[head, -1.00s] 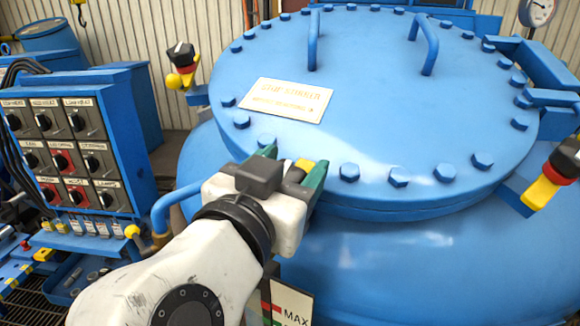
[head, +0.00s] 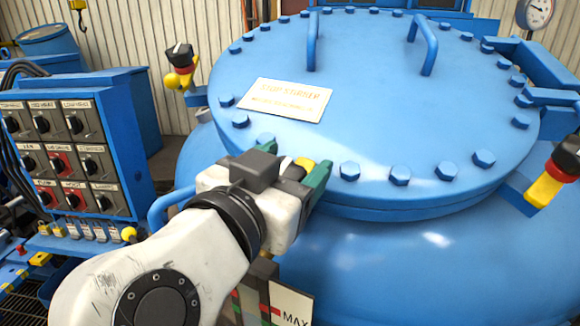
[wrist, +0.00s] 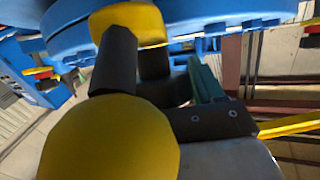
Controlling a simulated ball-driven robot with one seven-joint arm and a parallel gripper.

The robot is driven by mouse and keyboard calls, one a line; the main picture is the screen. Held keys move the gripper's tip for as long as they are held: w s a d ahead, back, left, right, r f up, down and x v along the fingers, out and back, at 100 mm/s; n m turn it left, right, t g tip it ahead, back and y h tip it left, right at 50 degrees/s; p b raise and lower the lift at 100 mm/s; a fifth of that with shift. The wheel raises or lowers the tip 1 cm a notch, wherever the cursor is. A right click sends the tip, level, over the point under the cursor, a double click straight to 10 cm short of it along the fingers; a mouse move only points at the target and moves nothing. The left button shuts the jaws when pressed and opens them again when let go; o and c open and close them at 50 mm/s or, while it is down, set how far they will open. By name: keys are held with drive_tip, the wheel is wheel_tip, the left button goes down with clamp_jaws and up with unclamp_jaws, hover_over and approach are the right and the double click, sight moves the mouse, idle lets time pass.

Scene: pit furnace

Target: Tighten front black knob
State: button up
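The front black knob (head: 295,172) is at the near edge of the blue lid (head: 400,110), mostly hidden by my gripper (head: 293,160). The wrist view shows a black bar, a yellow collar (wrist: 128,22) at the lid rim and a large yellow ball (wrist: 110,140) close to the camera. One green finger (wrist: 206,82) is beside the dark part; the other finger is hidden there. The fingers are around the knob from above, but I cannot tell whether they touch it.
Similar black and yellow clamps stand at the lid's left (head: 180,65) and right (head: 558,172). A blue control panel (head: 65,150) with several switches is at the left. A white plate (head: 290,95) and two handles are on the lid. A MAX sign (head: 290,303) stands below my arm.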

drive_tip(key=shift+o, duration=1)
drive_tip(key=shift+s, duration=0.15)
drive_tip(key=b+v, duration=0.1)
drive_tip(key=v, duration=0.9)
drive_tip(key=shift+s+a+b, duration=0.2)
drive_tip(key=shift+s+b, duration=0.05)
drive_tip(key=shift+b, duration=0.05)
